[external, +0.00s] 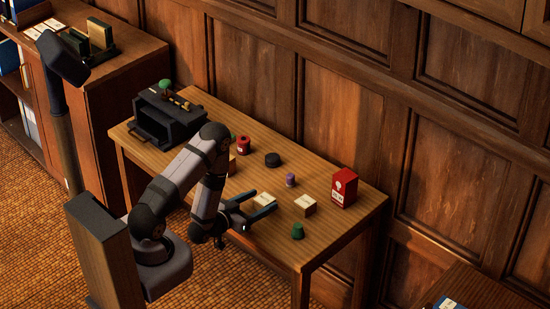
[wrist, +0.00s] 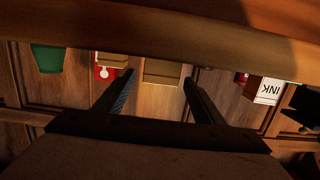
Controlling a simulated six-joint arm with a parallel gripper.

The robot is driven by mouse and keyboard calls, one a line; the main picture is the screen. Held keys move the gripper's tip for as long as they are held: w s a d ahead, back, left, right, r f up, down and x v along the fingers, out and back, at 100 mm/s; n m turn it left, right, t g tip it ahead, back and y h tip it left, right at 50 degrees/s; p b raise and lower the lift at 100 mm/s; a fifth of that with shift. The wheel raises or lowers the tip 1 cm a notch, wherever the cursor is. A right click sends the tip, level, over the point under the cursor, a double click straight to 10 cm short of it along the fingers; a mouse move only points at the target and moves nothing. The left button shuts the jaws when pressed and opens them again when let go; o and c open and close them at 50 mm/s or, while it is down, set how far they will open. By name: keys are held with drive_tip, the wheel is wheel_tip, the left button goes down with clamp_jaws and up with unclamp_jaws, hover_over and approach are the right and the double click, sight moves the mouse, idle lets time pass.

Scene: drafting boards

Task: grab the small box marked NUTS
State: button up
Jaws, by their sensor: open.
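No label that reads NUTS is legible in either view. My gripper (external: 263,201) is open and low over the table, its two dark fingers spread. A small tan box with a pale top (external: 265,200) sits at the fingertips. In the wrist view my gripper (wrist: 157,76) has a tan box (wrist: 163,72) beyond and between its fingertips, with no visible grip on it. A second small tan box (external: 305,206) stands to its right. A white-faced box marked INK (wrist: 266,91) shows upside down at the right of the wrist view.
A red box (external: 344,188) stands at the table's (external: 334,235) right end. Nearby are a green piece (external: 298,231), a purple piece (external: 290,180), a black round piece (external: 272,159) and a red can (external: 243,145). A dark open case (external: 170,113) fills the left end.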

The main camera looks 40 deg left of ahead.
sight(265, 199)
drive_tip(key=shift+w+p, duration=0.35)
drive_tip(key=shift+w, duration=0.2)
drive_tip(key=shift+w+f, duration=0.2)
drive_tip(key=shift+w, duration=0.55)
drive_tip(key=c, duration=1.2)
drive_tip(key=shift+r, duration=0.15)
wheel_tip(265, 199, up, 8)
drive_tip(key=p, duration=0.3)
drive_tip(key=shift+r, duration=0.2)
drive_tip(key=shift+r+p, duration=0.7)
drive_tip(key=shift+p, duration=0.15)
